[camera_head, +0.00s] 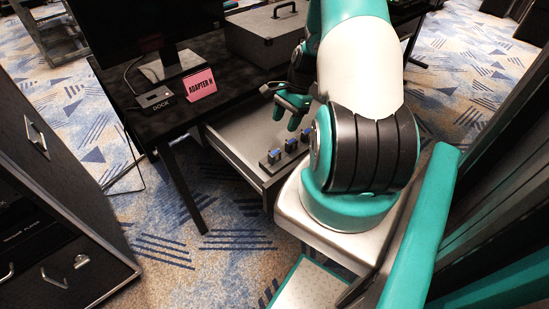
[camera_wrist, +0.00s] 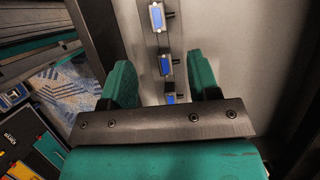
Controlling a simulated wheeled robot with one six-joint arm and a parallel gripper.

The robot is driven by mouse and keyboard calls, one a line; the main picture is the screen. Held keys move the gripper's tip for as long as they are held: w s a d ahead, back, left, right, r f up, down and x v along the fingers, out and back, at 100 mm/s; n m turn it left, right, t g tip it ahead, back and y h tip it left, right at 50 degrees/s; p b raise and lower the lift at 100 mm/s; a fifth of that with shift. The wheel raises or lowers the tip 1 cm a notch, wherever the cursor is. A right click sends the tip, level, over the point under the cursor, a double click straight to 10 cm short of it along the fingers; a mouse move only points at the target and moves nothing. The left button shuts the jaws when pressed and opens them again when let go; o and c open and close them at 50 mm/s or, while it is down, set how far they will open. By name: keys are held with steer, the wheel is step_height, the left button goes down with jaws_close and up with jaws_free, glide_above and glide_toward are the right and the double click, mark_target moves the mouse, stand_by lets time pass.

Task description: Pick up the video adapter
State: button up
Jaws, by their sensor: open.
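Three small dark adapters with blue connector faces, the nearest one (camera_head: 274,155), stand in a row on a dark strip inside an open grey drawer (camera_head: 239,150). I cannot tell which one is the video adapter. My gripper (camera_head: 287,117) is above the drawer, open and empty. In the wrist view, the row runs up the picture between my two green fingertips (camera_wrist: 159,70). The middle adapter (camera_wrist: 165,65) shows between the fingers, apart from both. Another adapter (camera_wrist: 156,16) is further up, and the lowest (camera_wrist: 170,98) is partly hidden by my gripper's dark bar.
A pink card reading "ADAPTER H" (camera_head: 201,84) stands on the black desk (camera_head: 222,77) beside a dock (camera_head: 154,97) and a monitor (camera_head: 150,25). A grey case (camera_head: 268,30) is on the desk behind. The drawer floor beside the adapter row is bare. A black cabinet (camera_head: 50,215) stands at left.

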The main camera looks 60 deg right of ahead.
mark_target(275, 152)
steer(key=x, duration=0.7)
steer(key=shift+a, duration=0.1)
steer(key=shift+s+p+x, duration=0.15)
steer(key=shift+p+x, duration=0.05)
steer(key=shift+x, duration=1.15)
steer(key=shift+s+p+x, duration=0.15)
steer(key=shift+x, duration=1.2)
steer(key=c, duration=1)
